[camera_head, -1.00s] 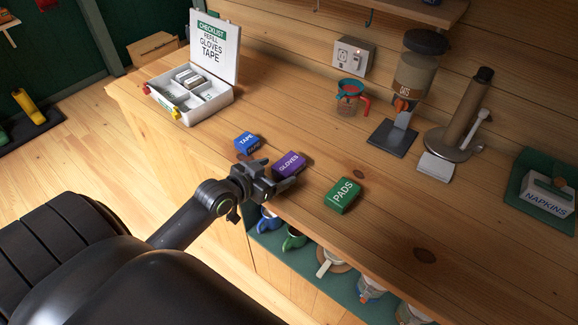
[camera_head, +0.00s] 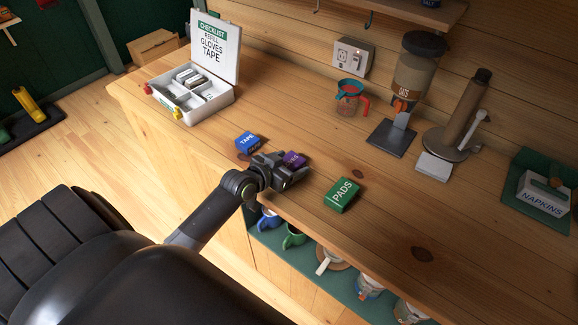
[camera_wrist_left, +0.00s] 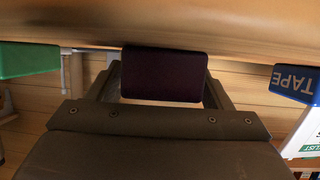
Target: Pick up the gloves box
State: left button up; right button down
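The purple gloves box (camera_head: 294,158) lies on the wooden counter, partly hidden by my left gripper (camera_head: 285,168). In the left wrist view the gloves box (camera_wrist_left: 164,74) looks dark and sits between the two fingers of the left gripper (camera_wrist_left: 163,85). The fingers are spread, one at each side of the box; whether they touch it is hard to tell. My right gripper is not in view.
The blue tape box (camera_head: 247,141) lies close to the left and the green pads box (camera_head: 342,195) to the right. A white checklist case (camera_head: 205,110) stands open at the back left. Mugs (camera_head: 292,237) sit on a shelf below the counter edge.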

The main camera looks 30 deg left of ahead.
pick_arm(q)
jog(key=c, duration=0.9)
notch_tip(320, 180, up, 10)
jog(key=s+d+r+m+g+h+b, duration=0.2)
jog(key=s+d+r+m+h, duration=0.25)
jog(key=s+d, duration=0.85)
jog(key=n+t+y+p, duration=0.2)
jog(key=n+y, duration=0.3)
send_over(289, 163)
jog(key=shift+m+h, duration=0.25)
notch_tip(289, 163, down, 4)
jog(key=shift+f, duration=0.2)
